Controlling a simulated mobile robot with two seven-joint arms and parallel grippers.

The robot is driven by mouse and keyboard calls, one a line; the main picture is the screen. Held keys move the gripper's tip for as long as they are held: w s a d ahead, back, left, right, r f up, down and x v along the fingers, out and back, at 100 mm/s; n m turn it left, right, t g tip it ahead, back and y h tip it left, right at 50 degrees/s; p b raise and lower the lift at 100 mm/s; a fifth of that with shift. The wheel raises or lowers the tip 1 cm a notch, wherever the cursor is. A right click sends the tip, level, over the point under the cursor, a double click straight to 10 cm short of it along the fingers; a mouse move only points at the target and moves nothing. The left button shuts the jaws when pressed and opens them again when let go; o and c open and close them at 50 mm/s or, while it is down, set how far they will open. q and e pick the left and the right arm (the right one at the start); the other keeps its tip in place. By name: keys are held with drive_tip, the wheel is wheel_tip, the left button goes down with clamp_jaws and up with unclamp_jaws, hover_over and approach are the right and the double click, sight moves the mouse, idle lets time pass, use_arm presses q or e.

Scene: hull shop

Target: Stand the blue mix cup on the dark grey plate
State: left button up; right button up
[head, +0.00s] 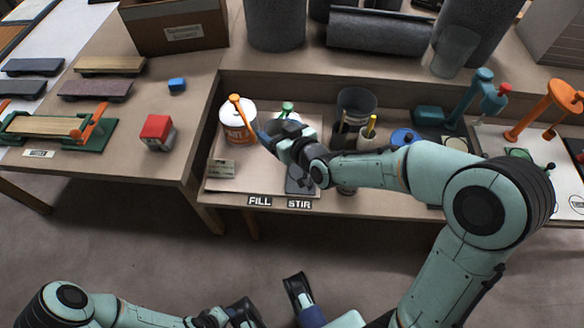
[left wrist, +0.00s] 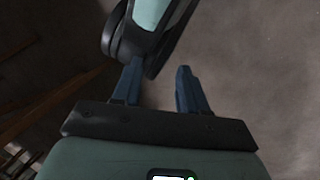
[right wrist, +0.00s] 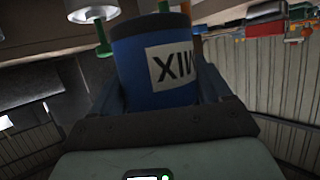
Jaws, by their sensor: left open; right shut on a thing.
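The blue mix cup (right wrist: 155,80) is between the fingers of my right gripper (right wrist: 160,90) in the right wrist view; its white MIX label appears inverted there. In the head view my right gripper (head: 268,136) is in the air over the left part of the bench; the cup is largely hidden there. The dark grey plate (head: 297,184) shows partly behind my right arm, above the STIR label, right of and below the gripper in the picture. My left gripper (left wrist: 158,85) is open and empty, low over the floor, away from the bench.
A green-topped item (head: 287,108) and a dark grey bucket (head: 357,103) stand behind. A blue-lidded container (head: 403,137) is further right.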

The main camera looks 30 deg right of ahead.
drive_tip(key=s+d+r, duration=0.1)
drive_tip(key=d+r, duration=0.4)
drive_tip(key=d, duration=0.1)
use_arm(q)
drive_tip(key=w+a+f+t+y+b, duration=0.1)
drive_tip(key=w+a+f+t+b, duration=0.15)
drive_tip(key=w+f+b, duration=0.35)
use_arm(e)
drive_tip(key=f, duration=0.6)
drive_tip(key=f+b, duration=0.1)
drive_tip(key=f, duration=0.6)
drive_tip(key=f+b, duration=0.1)
drive_tip(key=f, duration=0.6)
drive_tip(key=shift+s+d, duration=0.15)
drive_tip(key=shift+s, duration=0.15)
use_arm(q)
drive_tip(key=s+a+f+n+g, duration=0.1)
drive_tip(key=s+a+f+g, duration=0.1)
drive_tip(key=s+f, duration=0.3)
drive_tip(key=shift+s+f+g, duration=0.15)
drive_tip(key=shift+s+g, duration=0.3)
drive_tip(key=shift+s, duration=0.15)
